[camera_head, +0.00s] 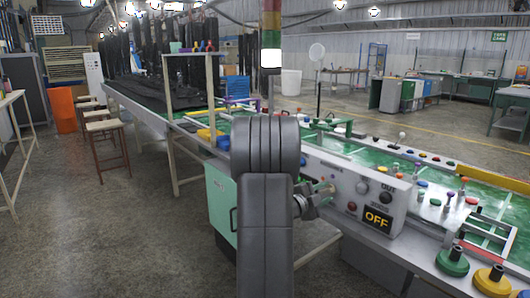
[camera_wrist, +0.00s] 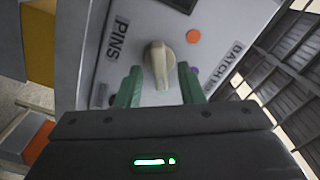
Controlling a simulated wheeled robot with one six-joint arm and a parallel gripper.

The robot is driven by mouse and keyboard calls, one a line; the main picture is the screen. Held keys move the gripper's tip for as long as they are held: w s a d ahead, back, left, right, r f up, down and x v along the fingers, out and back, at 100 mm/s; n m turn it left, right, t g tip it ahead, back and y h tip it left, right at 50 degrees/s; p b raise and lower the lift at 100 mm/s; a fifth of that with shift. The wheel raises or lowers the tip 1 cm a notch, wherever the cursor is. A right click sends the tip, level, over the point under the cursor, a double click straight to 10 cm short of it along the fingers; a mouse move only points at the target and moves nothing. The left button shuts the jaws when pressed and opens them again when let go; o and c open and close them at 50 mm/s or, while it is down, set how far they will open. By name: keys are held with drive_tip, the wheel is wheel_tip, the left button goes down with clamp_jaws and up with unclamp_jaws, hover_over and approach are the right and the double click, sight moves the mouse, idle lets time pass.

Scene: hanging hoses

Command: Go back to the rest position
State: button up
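My gripper (camera_wrist: 159,70) is open in the wrist view, its two green fingers spread either side of a beige knob (camera_wrist: 161,62). A gap shows between each finger and the knob. The knob is on a grey control panel (camera_wrist: 112,62) marked "PINS" and "BATCH". In the head view my dark arm stands in the middle, and the gripper reaches the left part of the control box (camera_head: 345,190), largely hidden by the arm. The box's display (camera_head: 377,218) reads "OFF".
A long green-topped bench (camera_head: 470,205) runs behind the box, with coloured pins and fixtures. A green spool (camera_head: 452,262) and a yellow spool (camera_head: 491,281) are at the lower right. Stools (camera_head: 105,140) stand at the left. The grey floor at the lower left is clear.

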drive_tip(key=shift+w+d+r+p, duration=0.25)
drive_tip(key=shift+w+d+p, duration=0.1)
drive_tip(key=shift+p, duration=0.25)
drive_tip(key=shift+s+a+n+p, duration=0.1)
drive_tip(key=shift+n+p, duration=0.8)
drive_tip(key=shift+n, duration=0.1)
drive_tip(key=n+p, duration=0.3)
drive_tip(key=p, duration=0.1)
drive_tip(key=shift+r, duration=0.1)
drive_tip(key=n+p, duration=0.2)
drive_tip(key=p, duration=0.1)
drive_tip(key=shift+n, duration=0.3)
drive_tip(key=shift+f, duration=0.2)
drive_tip(key=shift+a, duration=0.1)
